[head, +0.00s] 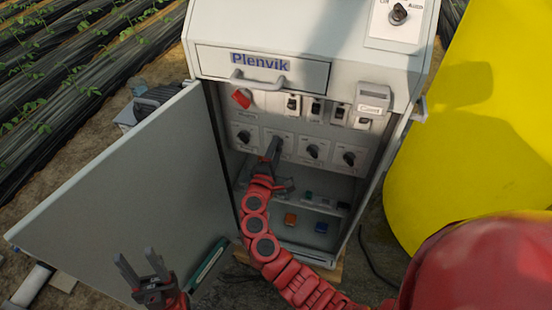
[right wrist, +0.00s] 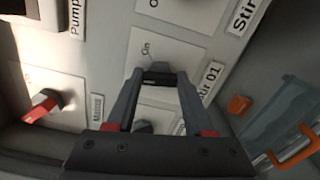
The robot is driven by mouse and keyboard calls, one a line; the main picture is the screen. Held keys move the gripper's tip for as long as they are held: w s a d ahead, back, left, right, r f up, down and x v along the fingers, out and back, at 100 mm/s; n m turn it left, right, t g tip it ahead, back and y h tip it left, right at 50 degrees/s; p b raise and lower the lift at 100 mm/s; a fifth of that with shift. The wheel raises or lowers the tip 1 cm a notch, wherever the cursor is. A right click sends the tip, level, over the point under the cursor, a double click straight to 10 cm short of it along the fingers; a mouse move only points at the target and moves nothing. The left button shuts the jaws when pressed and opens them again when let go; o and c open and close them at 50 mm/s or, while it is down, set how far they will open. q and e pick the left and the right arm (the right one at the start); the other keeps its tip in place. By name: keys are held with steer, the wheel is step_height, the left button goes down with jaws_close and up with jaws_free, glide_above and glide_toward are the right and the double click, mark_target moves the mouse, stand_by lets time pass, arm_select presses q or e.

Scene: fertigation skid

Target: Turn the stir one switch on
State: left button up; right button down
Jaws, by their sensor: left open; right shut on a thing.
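The stir one switch is a dark rotary knob (right wrist: 157,74) on a white plate (right wrist: 170,52) in the right wrist view, beside a partly covered label ending in "ir 01". An "On" mark shows near the knob. My right gripper (head: 273,148) reaches into the open cabinet at the lower row of knobs, and its fingers (right wrist: 157,80) are shut on this knob. The fingers hide much of the knob, so its exact pointing is hard to tell. My left gripper (head: 142,270) is open and empty, low in front of the cabinet door.
The cabinet door (head: 130,170) stands open to the left. A red switch (head: 241,98), breakers (head: 315,108) and other knobs (head: 312,151) surround my right gripper. A drawer handle (head: 262,82) projects above. A yellow tank (head: 470,120) stands at the right.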

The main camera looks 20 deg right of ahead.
steer(key=shift+f+m+b, duration=0.2)
steer(key=shift+m+b, duration=5.4)
steer(key=shift+b, duration=3.05)
steer(key=shift+r, duration=0.1)
steer(key=shift+c, duration=1.4)
jaws_free()
steer(key=shift+a, duration=0.1)
steer(key=v, duration=1.7)
steer(key=shift+s+p, duration=0.2)
steer(key=shift+p, duration=0.2)
steer(key=shift+a, duration=0.15)
